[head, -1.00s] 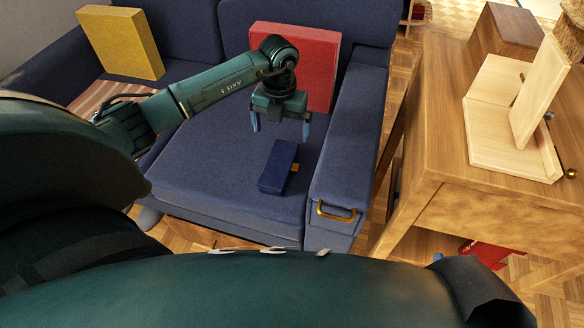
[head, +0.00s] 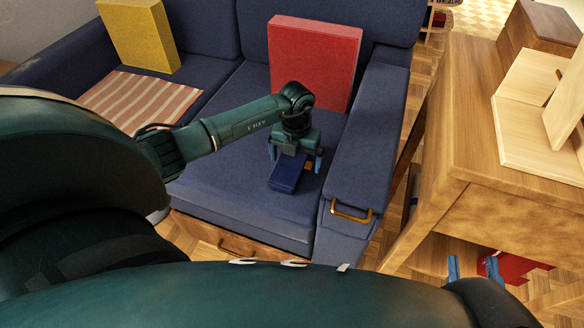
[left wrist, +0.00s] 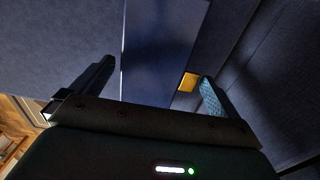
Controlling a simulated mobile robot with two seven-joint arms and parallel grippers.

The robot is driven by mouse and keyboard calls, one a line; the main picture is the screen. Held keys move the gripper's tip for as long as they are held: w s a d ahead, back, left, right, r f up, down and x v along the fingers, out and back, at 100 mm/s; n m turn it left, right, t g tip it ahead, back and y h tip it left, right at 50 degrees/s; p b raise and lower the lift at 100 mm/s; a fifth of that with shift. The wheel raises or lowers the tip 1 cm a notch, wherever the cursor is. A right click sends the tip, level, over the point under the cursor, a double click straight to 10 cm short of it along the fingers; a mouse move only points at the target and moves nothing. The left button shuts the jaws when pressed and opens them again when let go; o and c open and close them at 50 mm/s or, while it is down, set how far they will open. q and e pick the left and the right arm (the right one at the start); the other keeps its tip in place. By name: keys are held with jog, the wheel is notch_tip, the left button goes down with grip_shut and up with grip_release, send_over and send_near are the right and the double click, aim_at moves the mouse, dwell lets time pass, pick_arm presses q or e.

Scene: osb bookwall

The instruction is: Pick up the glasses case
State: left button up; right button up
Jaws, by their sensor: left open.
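The glasses case, a dark blue oblong box (head: 286,175), lies on the blue sofa seat near its right armrest. It also fills the middle of the left wrist view (left wrist: 162,50). A small orange-yellow piece (left wrist: 188,82) shows at its right side. My left gripper (head: 296,167) is right over the case and partly hides its far end. In the left wrist view the fingers of my left gripper (left wrist: 155,85) are apart, one on each side of the case, with gaps visible. My right gripper (head: 473,268) shows at the lower right with two blue fingers apart and nothing between them.
The right armrest (head: 372,140) with a brass handle (head: 351,213) stands close to the case. A red cushion (head: 314,60) and a yellow cushion (head: 139,36) lean on the backrest. A wooden cabinet (head: 475,150) is at the right. A striped cloth (head: 140,102) lies left.

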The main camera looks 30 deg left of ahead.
pick_arm(q)
jog(key=c, duration=1.1)
